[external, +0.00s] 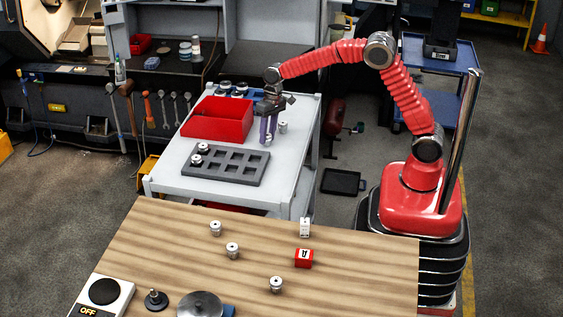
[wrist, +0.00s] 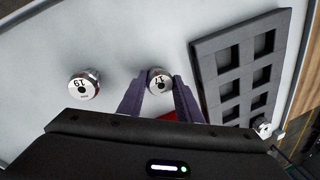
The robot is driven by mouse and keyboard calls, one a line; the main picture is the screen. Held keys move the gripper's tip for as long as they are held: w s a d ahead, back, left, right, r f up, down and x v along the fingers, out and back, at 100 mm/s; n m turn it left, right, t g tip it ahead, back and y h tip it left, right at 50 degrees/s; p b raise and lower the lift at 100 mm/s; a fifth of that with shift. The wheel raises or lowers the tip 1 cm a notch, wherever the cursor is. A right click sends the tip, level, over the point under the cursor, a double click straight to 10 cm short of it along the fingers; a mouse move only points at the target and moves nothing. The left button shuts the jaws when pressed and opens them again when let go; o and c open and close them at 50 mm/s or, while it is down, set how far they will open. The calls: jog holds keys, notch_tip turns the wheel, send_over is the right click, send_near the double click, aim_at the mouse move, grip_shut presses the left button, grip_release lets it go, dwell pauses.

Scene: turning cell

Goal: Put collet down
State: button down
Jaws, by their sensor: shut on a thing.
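My gripper (external: 268,132) points down over the grey-white cart top, between the red bin and the cart's right edge. In the wrist view my gripper (wrist: 160,90) has its two purple fingers closed on a silver collet (wrist: 160,80) marked 17. The collet is at or just above the cart top; I cannot tell whether it touches. Another silver collet (wrist: 83,84), marked 19, stands apart to the left in the wrist view; the collet (external: 283,127) right of my gripper in the external view looks like the same one.
A dark grey rack (external: 211,164) with square pockets lies on the cart (external: 165,182), holding collets at its left end. A red bin (external: 217,119) stands behind it.

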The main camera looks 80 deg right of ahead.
jog(key=c, duration=1.3)
grip_release()
jog(key=shift+f, duration=0.1)
jog(key=r, duration=0.4)
jog(key=d+r, duration=0.1)
jog(key=r, duration=0.3)
jog(key=s+d+r, duration=0.1)
jog(key=r, duration=0.3)
jog(key=shift+s, duration=0.1)
jog(key=shift+r, duration=0.1)
